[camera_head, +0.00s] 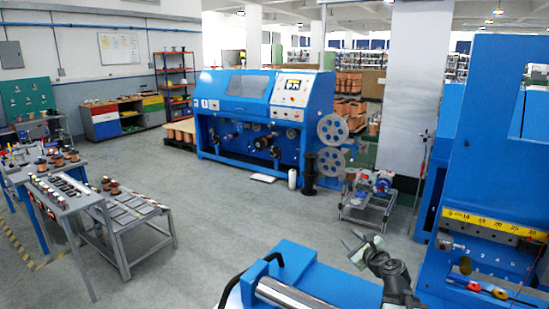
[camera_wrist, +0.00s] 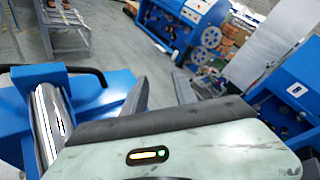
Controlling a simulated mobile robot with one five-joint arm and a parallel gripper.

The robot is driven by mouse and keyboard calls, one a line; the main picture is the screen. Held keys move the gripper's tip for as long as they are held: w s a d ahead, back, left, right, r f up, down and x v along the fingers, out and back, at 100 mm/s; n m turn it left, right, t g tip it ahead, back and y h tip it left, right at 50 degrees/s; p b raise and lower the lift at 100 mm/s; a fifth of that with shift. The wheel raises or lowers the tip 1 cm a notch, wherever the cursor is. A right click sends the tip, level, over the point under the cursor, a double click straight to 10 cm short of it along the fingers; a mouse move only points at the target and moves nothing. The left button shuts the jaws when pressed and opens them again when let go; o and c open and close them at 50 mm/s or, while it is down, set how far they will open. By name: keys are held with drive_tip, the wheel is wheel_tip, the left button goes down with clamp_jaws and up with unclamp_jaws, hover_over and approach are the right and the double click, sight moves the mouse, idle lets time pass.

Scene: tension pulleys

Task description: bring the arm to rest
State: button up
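My gripper (camera_head: 357,245) is raised in the lower right of the head view, beside a blue machine body with a shiny metal roller (camera_head: 285,293). In the wrist view the two dark fingers of my gripper (camera_wrist: 162,84) stand apart with grey floor showing between them. It is open and holds nothing. The roller (camera_wrist: 46,118) also shows at the left of the wrist view. I cannot tell the exact gap between the gripper and the blue body.
A blue machine with a yellow scale (camera_head: 490,222) and tools on a shelf stands close on the right. A large blue winding machine (camera_head: 262,115) is at the back. Grey benches (camera_head: 75,195) stand at the left. The floor (camera_head: 215,220) in the middle is clear.

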drive_tip(key=s+a+f+n+g+y, duration=0.25)
drive_tip(key=a+f+n, duration=0.3)
drive_tip(key=a, duration=0.45)
drive_tip(key=s+a+f+n+g+y, duration=0.15)
drive_tip(key=a+f+n+g, duration=0.25)
drive_tip(key=a+n, duration=0.45)
drive_tip(key=s+a+f+n+g+h, duration=0.3)
drive_tip(key=s+f+n+g, duration=0.2)
drive_tip(key=s+f+n, duration=0.25)
drive_tip(key=s+d+f+n+g+h, duration=0.1)
drive_tip(key=s+d+n+g+h, duration=0.2)
drive_tip(key=s+d+n, duration=0.3)
drive_tip(key=shift+s+d+f+g, duration=0.2)
drive_tip(key=shift+s+d+g, duration=0.25)
drive_tip(key=shift+s, duration=0.8)
